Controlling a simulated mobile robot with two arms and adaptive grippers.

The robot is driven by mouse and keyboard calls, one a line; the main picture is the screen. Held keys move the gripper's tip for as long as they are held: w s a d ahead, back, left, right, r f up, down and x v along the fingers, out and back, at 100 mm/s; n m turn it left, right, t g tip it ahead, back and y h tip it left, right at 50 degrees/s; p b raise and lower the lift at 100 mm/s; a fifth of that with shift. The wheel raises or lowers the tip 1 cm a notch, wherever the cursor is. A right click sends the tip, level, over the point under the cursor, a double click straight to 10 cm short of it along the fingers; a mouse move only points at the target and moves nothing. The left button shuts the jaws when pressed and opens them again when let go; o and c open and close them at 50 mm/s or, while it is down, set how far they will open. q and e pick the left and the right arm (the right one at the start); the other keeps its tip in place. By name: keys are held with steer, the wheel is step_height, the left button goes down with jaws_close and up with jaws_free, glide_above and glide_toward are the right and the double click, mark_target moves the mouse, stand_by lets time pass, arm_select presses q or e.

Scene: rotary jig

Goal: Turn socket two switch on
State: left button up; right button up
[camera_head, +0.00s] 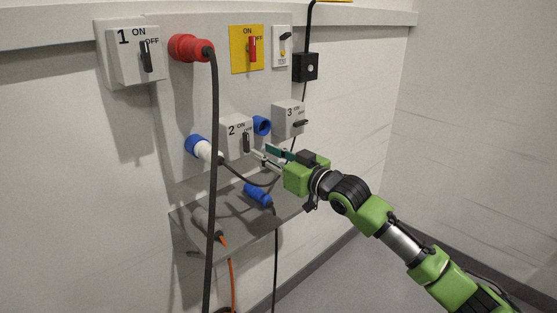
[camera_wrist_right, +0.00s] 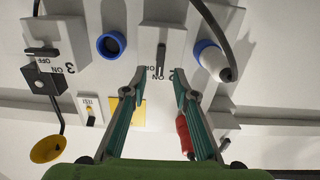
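The socket two box (camera_head: 236,132) is a light grey box marked 2 and ON, low on the wall panel. Its black switch handle (camera_head: 246,143) stands about vertical. My right gripper (camera_head: 262,155) is just to the right of and below this handle. In the right wrist view, the box (camera_wrist_right: 176,38) is seen upside down, and the handle (camera_wrist_right: 161,58) points toward the gap between the open fingertips (camera_wrist_right: 159,74). The fingers are apart and hold nothing. I cannot tell whether a finger touches the handle. My left gripper is not in view.
A blue socket (camera_head: 262,125) and box 3 (camera_head: 289,118) are to the right. A white-and-blue plug (camera_head: 204,149) is at left, and a red plug (camera_head: 190,48) with a hanging black cable is above. A grey shelf (camera_head: 240,238) below holds a loose blue connector (camera_head: 258,194).

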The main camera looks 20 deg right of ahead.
steer(key=shift+v, duration=2.5)
